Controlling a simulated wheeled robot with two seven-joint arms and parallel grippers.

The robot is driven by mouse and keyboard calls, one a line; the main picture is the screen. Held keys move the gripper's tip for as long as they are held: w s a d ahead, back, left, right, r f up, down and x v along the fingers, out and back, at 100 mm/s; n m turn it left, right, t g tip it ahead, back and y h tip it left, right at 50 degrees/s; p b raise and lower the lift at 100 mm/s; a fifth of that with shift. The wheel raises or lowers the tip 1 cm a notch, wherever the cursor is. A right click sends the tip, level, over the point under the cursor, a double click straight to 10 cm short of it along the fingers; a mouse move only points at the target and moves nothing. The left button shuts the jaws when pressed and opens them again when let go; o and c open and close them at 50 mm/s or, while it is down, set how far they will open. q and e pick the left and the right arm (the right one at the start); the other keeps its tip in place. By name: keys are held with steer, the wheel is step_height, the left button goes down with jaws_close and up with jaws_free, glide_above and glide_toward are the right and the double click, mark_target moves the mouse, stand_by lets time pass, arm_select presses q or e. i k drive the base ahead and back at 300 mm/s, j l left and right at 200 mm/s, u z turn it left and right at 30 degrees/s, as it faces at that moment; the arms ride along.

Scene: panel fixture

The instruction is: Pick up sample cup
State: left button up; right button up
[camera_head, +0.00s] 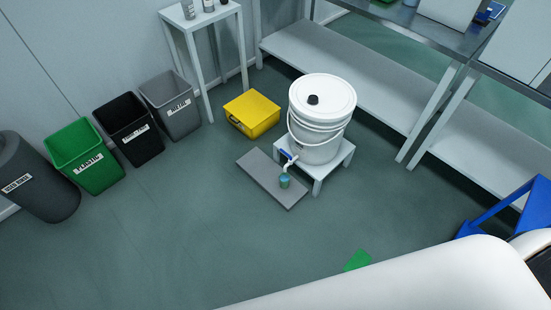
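A small teal cup (285,181), which looks like the sample cup, stands upright on a flat grey board (268,179) on the floor. It is right below the tap (288,158) with a blue handle, at the foot of a white lidded bucket (318,140). The bucket rests on a low white stool (322,174). A white arm link of mine crosses the lower right. Neither of my grippers shows in the head view.
A yellow box (251,114) lies left of the bucket. Grey, black and green bins (86,158) line the left wall. A steel bench with a lower shelf (345,75) stands behind. A blue frame (508,210) is at the right. The floor in front is mostly clear.

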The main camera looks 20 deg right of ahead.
mark_target(284, 178)
steer(key=z, duration=0.6)
steer(key=i+j+z, duration=0.1)
steer(key=i+j, duration=0.05)
steer(key=j, duration=0.1)
